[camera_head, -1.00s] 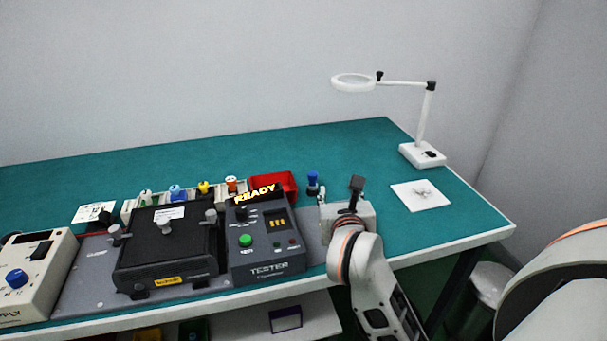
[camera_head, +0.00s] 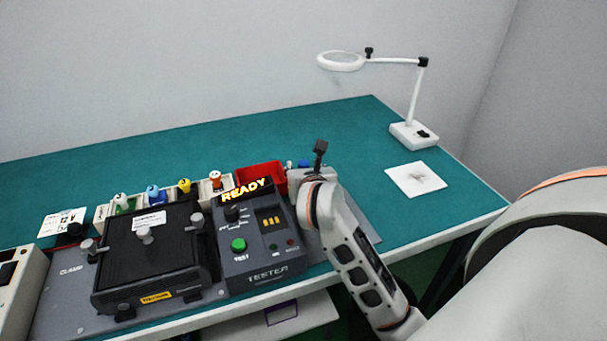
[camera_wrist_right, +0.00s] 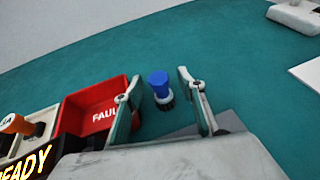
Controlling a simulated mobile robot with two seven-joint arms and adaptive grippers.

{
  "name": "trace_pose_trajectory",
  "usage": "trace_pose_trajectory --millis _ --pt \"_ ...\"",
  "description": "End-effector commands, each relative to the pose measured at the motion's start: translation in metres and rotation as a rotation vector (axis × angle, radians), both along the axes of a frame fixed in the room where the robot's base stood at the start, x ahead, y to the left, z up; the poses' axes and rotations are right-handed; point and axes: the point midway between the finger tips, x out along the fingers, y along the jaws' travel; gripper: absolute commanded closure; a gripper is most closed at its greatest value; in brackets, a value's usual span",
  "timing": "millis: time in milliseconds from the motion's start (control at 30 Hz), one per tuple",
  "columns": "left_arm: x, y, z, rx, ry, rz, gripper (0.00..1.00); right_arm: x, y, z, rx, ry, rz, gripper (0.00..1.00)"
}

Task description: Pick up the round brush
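The round brush stands upright on the green bench, with a blue top, a pale collar and a dark lower end; it shows in the right wrist view (camera_wrist_right: 160,86). In the head view only a bit of its blue top (camera_head: 303,163) shows behind my right gripper. My right gripper (camera_wrist_right: 158,82) is open, with one finger on each side of the brush in the wrist view and a gap on both sides. It does not visibly touch the brush. My left gripper is not in view.
A red FAULT bin (camera_wrist_right: 84,107) stands just left of the brush. The tester (camera_head: 262,238) reading READY and a black clamp unit (camera_head: 150,255) are further left. A magnifier lamp (camera_head: 413,134) and a white pad (camera_head: 419,179) stand right. Bench behind the brush is clear.

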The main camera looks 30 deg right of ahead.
Motion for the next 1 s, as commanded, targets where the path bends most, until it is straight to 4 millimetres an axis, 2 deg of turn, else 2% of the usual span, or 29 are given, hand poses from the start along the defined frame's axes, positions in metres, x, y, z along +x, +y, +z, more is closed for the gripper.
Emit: trace_pose_trajectory --millis 100,333,400,500,833,1000 --pt "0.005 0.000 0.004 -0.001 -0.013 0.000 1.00 0.006 -0.004 -0.004 0.001 0.002 -0.001 0.60" --pt "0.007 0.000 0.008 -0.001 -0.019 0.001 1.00 0.007 -0.004 -0.004 0.000 0.001 0.000 0.60" --pt "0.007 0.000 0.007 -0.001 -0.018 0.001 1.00 0.007 -0.004 -0.004 0.000 0.001 0.000 0.78" --pt "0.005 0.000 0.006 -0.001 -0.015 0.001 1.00 0.007 -0.004 -0.004 0.000 0.001 0.000 1.00" --pt "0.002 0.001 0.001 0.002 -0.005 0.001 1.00 0.007 -0.004 -0.003 0.000 0.001 0.000 1.00" --pt "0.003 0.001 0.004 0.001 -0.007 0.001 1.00 0.007 -0.004 0.007 -0.001 -0.003 0.000 1.00"
